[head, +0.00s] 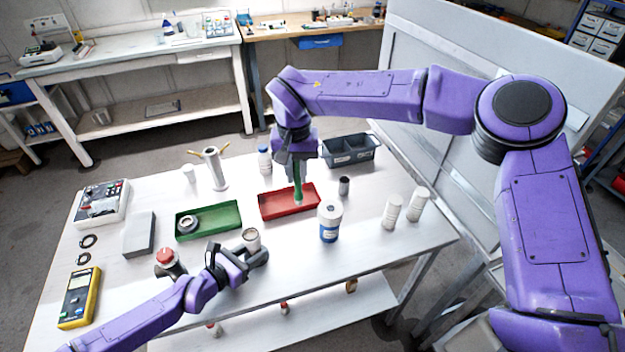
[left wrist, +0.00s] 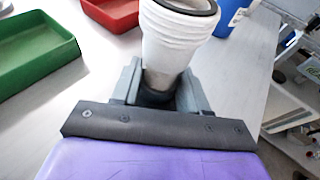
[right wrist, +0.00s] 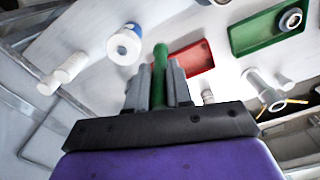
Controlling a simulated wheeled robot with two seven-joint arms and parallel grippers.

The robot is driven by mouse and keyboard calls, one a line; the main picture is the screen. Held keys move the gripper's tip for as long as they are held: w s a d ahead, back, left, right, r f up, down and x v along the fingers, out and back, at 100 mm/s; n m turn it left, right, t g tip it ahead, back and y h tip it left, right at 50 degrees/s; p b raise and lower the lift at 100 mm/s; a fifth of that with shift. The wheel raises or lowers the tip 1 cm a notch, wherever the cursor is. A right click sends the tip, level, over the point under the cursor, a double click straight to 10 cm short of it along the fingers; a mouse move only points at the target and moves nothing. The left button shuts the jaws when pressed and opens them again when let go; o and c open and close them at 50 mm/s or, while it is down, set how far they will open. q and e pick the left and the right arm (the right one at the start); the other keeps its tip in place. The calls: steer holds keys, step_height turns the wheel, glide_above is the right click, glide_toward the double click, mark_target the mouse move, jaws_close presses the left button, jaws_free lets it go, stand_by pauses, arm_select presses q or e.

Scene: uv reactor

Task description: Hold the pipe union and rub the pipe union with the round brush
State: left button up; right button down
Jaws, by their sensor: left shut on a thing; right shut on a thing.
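The pipe union (head: 252,238), a pale ribbed cylinder with a dark-rimmed opening, is held upright near the table's front edge. My left gripper (head: 252,252) is shut on its lower part; the pipe union also fills the top of the left wrist view (left wrist: 175,45). The round brush (head: 298,188) has a green handle and points down over the red tray. My right gripper (head: 299,165) is shut on this handle, which shows between the fingers in the right wrist view (right wrist: 159,75). The brush and pipe union are apart. The bristles cannot be made out clearly.
The red tray (head: 272,211) and green tray (head: 180,231) lie mid-table, the green one holding a ring-shaped part (head: 187,225). A blue-and-white can (head: 330,224) and white bottles (head: 391,212) stand to the right. A red-topped device (head: 165,258) is near my left arm.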

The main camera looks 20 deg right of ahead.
arm_select(q)
steer(key=shift+a, duration=0.2)
arm_select(e)
steer(key=s+a+r+m, duration=0.25)
steer(key=a+m, duration=0.25)
steer(key=a, duration=0.7)
arm_select(q)
steer(key=shift+d, duration=0.15)
arm_select(e)
steer(key=w+a+f, duration=0.1)
steer(key=a+f, duration=0.2)
steer(key=f, duration=0.5)
steer(key=d+r, duration=0.3)
steer(key=r, duration=0.5)
steer(key=shift+d+r, duration=0.15)
steer(key=shift+d, duration=0.1)
